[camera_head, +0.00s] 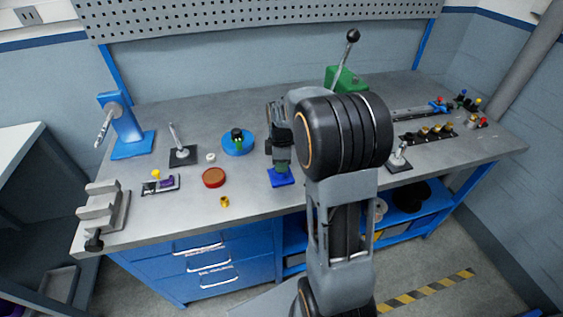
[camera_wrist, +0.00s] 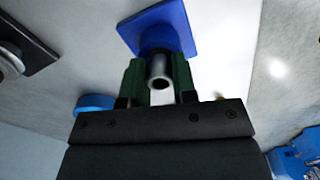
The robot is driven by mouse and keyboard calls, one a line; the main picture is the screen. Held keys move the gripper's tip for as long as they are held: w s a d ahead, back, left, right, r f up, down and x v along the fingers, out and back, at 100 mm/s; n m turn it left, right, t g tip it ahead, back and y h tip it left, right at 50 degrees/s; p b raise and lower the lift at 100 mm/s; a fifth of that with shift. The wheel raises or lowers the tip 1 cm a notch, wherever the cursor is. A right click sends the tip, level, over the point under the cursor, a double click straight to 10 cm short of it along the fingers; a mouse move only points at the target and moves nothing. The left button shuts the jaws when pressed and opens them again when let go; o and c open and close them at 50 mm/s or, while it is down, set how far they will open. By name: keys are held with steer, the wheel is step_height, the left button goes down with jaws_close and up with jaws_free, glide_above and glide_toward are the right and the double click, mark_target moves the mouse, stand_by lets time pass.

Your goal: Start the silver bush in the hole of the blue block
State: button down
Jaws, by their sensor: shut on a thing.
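The blue block (camera_head: 283,179) sits on the bench near its front edge, right under my gripper (camera_head: 281,162). In the wrist view the blue block (camera_wrist: 178,17) shows a flat square plate and a rounded raised part. My gripper (camera_wrist: 158,75) has green fingers, shut on the silver bush (camera_wrist: 160,67). The bush is a short hollow tube with its open end facing the camera. Its far end meets the raised part of the block in the picture. The hole is hidden behind the bush, so I cannot tell whether the bush has entered it.
Left of the block are a red-brown dish (camera_head: 213,178), a brass bush (camera_head: 224,202) and a blue round tray (camera_head: 228,147) with a dark bottle. A grey vise (camera_head: 103,208) stands at the far left. A green lever press (camera_head: 345,83) stands behind my arm.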

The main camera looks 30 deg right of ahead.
steer(key=c, duration=0.8)
jaws_free()
step_height(320, 180, up, 14)
steer(key=shift+f, duration=0.1)
